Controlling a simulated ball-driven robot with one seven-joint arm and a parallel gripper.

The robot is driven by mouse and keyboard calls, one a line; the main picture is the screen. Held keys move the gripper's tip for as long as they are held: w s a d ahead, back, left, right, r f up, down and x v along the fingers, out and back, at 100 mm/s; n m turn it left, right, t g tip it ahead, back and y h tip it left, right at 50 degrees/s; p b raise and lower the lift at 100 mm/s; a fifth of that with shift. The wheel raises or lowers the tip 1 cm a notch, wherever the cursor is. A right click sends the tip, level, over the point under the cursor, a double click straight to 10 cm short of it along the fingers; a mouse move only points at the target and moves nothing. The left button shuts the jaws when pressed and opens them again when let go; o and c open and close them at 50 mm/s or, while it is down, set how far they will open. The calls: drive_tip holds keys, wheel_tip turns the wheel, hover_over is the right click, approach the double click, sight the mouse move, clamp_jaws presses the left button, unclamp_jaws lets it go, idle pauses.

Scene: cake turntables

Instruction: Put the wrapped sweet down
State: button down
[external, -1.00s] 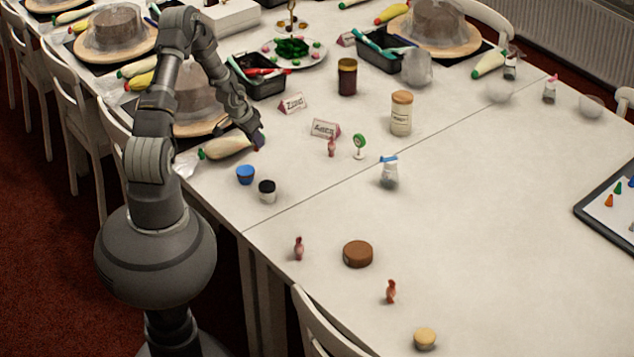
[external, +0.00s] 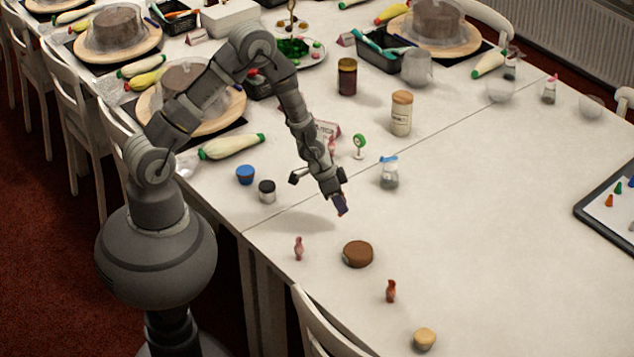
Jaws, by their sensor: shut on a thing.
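My gripper (external: 341,207) is in the external view, pointing down above the white table (external: 480,260), just behind a round brown lid (external: 358,254). It is shut on a small dark purplish thing, probably the wrapped sweet; the fingers hide most of it, so its shape is unclear. The shadow beneath suggests it is held clear of the table. Similar small reddish sweet-shaped things stand on the table: one (external: 298,248) left of the lid, one (external: 391,291) in front of it to the right, and one (external: 332,147) behind my arm, partly covered.
A blue cup (external: 245,175) and a dark-topped jar (external: 267,191) stand left of my gripper. A pale round thing (external: 424,339) sits at the front.

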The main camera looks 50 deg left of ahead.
drive_tip(key=s+d+m, duration=0.1)
drive_tip(key=s+d, duration=0.2)
drive_tip(key=d, duration=0.2)
drive_tip(key=s+d+m, duration=0.1)
drive_tip(key=s+d, duration=0.2)
drive_tip(key=d, duration=0.2)
drive_tip(key=s+d+m+h, duration=0.1)
drive_tip(key=s+d, duration=0.2)
drive_tip(key=d, duration=0.2)
drive_tip(key=shift+s+r+g, duration=0.1)
drive_tip(key=shift+g, duration=0.2)
drive_tip(key=b, duration=0.4)
hover_over(416, 269)
drive_tip(key=s+a, duration=0.1)
drive_tip(key=shift+s+a+f, duration=0.15)
drive_tip(key=shift+a+f, duration=0.05)
drive_tip(key=shift+f, duration=0.6)
wheel_tip(416, 269, down, 4)
drive_tip(key=shift+r+b, duration=0.15)
drive_tip(key=shift+b, duration=0.65)
drive_tip(key=shift+r, duration=0.2)
drive_tip(key=c, duration=1.3)
unclamp_jaws()
drive_tip(key=shift+f, duration=0.2)
drive_tip(key=shift+c, duration=0.2)
drive_tip(key=o, duration=0.4)
